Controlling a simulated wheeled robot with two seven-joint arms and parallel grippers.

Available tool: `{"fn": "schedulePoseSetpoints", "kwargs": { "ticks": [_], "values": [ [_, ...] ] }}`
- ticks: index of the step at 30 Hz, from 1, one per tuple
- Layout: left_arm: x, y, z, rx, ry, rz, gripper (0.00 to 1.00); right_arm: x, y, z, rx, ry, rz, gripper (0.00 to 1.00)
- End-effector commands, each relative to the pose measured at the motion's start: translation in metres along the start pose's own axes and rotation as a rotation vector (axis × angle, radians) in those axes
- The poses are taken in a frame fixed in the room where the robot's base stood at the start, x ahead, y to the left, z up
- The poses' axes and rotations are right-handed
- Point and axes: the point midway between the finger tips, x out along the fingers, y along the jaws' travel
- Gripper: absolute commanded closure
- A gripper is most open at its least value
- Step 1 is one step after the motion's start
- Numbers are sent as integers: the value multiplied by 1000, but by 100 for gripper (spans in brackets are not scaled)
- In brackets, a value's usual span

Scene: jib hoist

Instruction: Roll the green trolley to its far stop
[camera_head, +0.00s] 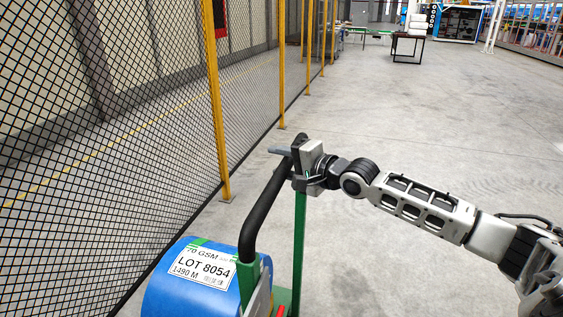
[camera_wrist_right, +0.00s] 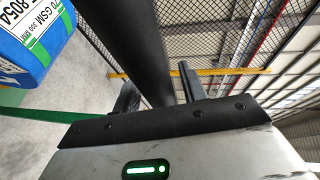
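The green trolley (camera_head: 300,245) stands at the bottom centre of the head view, with a green post and a black bent handle (camera_head: 262,212). It carries a blue roll (camera_head: 165,292) with a white label reading LOT 8054; the roll also shows in the right wrist view (camera_wrist_right: 28,50). My right gripper (camera_head: 293,167) is at the handle's upper far end. In the right wrist view the black bar passes between its two fingers (camera_wrist_right: 160,95), which look closed on it. My left gripper is not in view. The trolley's wheels and the far stop are not seen.
A black mesh fence (camera_head: 110,130) with yellow posts (camera_head: 218,110) runs along the left, close to the trolley. The grey floor ahead and to the right is open. A dark table (camera_head: 408,46) with white items stands far off at the back.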

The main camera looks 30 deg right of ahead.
Motion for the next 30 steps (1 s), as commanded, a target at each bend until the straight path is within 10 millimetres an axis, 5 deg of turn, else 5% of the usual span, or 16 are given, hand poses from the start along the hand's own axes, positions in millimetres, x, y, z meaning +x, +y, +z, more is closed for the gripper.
{"fn": "schedulePoseSetpoints", "kwargs": {
  "ticks": [1,4,25,26,27,30],
  "values": [
    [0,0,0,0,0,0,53,0,0,0,0,0,0,73],
    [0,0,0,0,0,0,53,0,0,0,0,0,0,100],
    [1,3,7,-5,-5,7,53,7,-3,-23,-3,8,-6,100],
    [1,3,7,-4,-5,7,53,7,-3,-23,-3,9,-7,69],
    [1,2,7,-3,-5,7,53,7,-3,-22,-3,8,-6,58],
    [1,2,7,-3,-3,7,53,7,-2,-21,-2,5,-5,53]
  ]
}}
